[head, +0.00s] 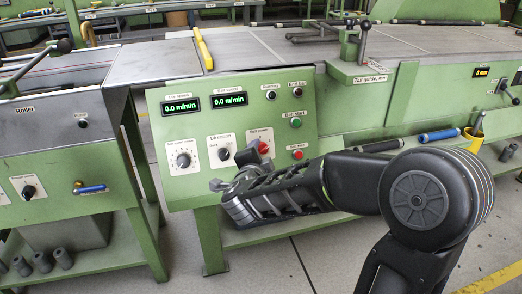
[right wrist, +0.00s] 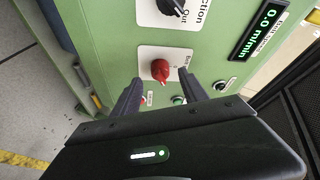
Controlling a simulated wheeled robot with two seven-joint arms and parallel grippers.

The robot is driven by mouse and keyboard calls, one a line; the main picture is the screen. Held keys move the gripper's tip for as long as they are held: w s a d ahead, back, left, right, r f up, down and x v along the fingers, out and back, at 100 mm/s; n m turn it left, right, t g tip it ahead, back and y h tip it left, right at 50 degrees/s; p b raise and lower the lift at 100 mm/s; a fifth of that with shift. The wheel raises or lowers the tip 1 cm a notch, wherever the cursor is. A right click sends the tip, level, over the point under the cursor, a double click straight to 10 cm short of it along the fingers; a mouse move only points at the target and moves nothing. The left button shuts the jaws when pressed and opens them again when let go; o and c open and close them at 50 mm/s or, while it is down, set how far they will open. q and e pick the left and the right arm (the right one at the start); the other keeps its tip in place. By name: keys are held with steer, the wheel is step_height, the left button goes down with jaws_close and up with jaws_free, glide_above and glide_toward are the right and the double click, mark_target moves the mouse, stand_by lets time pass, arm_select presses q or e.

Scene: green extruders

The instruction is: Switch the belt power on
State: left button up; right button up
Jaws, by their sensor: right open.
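The belt power switch is a red rotary knob (head: 263,147) on a white plate, low on the green control panel (head: 300,120). It also shows in the right wrist view (right wrist: 160,70). My right gripper (head: 248,160) is at the panel, close to the knob. In the right wrist view, its dark fingers (right wrist: 161,84) are spread, with the knob between and just beyond their tips. I cannot tell whether they touch it. The belt speed display (head: 229,99) and line speed display (head: 181,104) both read 0.0 m/min. My left gripper is not in view.
The direction knob (head: 223,154) sits left of the red one. A green button (head: 296,123) and a red button (head: 298,154) are to its right. Blue-handled tools (head: 438,135) lie on the ledge at right.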

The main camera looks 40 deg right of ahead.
steer(key=v, duration=0.4)
steer(key=shift+s+a+p, duration=0.1)
steer(key=shift+s+p, duration=0.05)
steer(key=shift+p, duration=0.25)
